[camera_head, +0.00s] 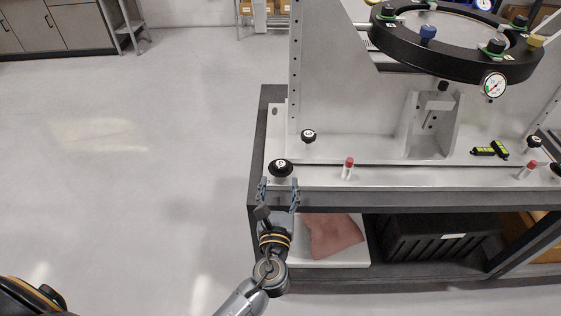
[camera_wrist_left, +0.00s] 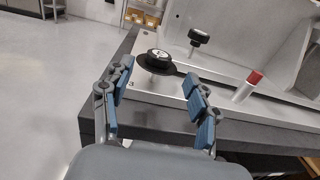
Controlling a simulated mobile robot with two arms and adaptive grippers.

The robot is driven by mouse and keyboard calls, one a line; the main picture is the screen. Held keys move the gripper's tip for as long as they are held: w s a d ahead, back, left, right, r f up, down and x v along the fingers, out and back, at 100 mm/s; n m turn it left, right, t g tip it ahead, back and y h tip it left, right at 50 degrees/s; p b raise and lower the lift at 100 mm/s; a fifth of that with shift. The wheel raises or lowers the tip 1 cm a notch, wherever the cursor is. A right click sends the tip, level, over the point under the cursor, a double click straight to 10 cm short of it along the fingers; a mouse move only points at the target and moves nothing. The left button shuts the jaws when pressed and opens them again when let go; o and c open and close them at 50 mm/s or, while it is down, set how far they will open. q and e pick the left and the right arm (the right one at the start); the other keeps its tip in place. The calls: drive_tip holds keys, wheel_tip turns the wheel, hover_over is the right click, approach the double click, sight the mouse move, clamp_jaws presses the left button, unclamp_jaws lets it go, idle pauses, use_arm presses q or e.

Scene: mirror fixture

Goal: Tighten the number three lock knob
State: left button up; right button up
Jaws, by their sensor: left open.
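A black round lock knob (camera_head: 280,168) with a pale centre label stands at the near left corner of the fixture's light base plate. In the left wrist view the same knob (camera_wrist_left: 155,61) sits on a black round base, with a small "3" printed on the plate beside it. My left gripper (camera_head: 279,188) is open, just in front of the knob at the table's front edge. In the left wrist view its two blue-padded fingers (camera_wrist_left: 158,88) are spread, with the knob ahead, between their directions and apart from them. My right gripper is not in view.
Another black knob (camera_head: 308,135) stands behind, and a red-capped white post (camera_head: 348,168) to the right. A black ring with a gauge (camera_head: 494,86) overhangs the right side. A pink cloth (camera_head: 333,235) and black crate (camera_head: 438,245) lie on the lower shelf. The left floor is clear.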

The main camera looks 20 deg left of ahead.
sight(280, 169)
use_arm(q)
drive_tip(key=x, duration=0.7)
drive_tip(key=shift+w, duration=0.3)
drive_tip(key=shift+p, duration=0.3)
drive_tip(key=c, duration=1.2)
